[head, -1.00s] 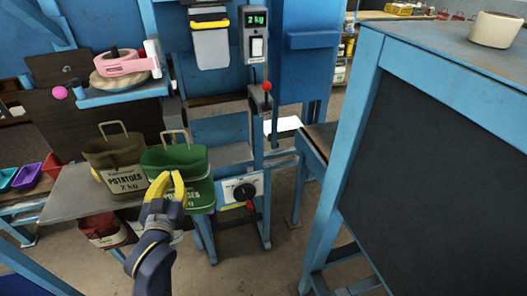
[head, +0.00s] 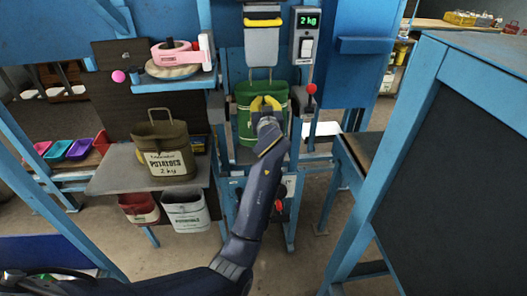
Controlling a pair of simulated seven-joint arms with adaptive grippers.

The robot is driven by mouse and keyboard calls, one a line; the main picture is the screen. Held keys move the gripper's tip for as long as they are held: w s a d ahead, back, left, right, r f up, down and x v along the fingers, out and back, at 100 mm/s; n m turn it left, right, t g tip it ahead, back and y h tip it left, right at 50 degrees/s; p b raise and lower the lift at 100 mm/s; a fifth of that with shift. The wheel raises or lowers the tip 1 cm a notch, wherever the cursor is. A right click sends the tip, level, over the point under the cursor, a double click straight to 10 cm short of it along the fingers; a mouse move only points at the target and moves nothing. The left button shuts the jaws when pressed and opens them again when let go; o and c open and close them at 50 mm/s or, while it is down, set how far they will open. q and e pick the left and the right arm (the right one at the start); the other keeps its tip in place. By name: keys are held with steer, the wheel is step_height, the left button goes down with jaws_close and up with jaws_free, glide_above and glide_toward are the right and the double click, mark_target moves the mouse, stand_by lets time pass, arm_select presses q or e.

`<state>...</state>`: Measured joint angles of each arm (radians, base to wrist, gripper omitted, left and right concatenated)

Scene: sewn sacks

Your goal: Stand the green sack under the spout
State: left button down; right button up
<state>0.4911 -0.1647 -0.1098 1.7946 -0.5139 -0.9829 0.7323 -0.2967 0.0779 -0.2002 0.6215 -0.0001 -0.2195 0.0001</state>
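The green sack (head: 246,126) is upright below the grey spout (head: 262,46), inside the blue filling frame. Its wire handle stands up close under the spout. My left gripper (head: 266,103) has its yellow fingers at the upper front of the sack and appears shut on it. The fingers and wrist cover part of the sack's front and right side. I cannot tell whether the sack's bottom rests on the support below. My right gripper is not in view.
An olive potato sack (head: 170,165) stands on the grey side table (head: 110,178). Red and white sacks (head: 186,212) sit under it. A display reading 2 kg (head: 308,20) and a red-knobbed lever (head: 312,89) are right of the spout. A dark-panelled blue frame (head: 460,150) fills the right.

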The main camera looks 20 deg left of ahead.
arm_select(q)
steer(key=shift+w+a+r, duration=0.25)
steer(key=shift+w+r, duration=0.1)
steer(key=shift+w, duration=0.35)
steer(key=shift+w+f, duration=0.15)
steer(key=shift+f, duration=0.2)
step_height(320, 180, down, 7)
steer(key=shift+f, duration=0.15)
steer(key=c, duration=1.6)
jaws_free()
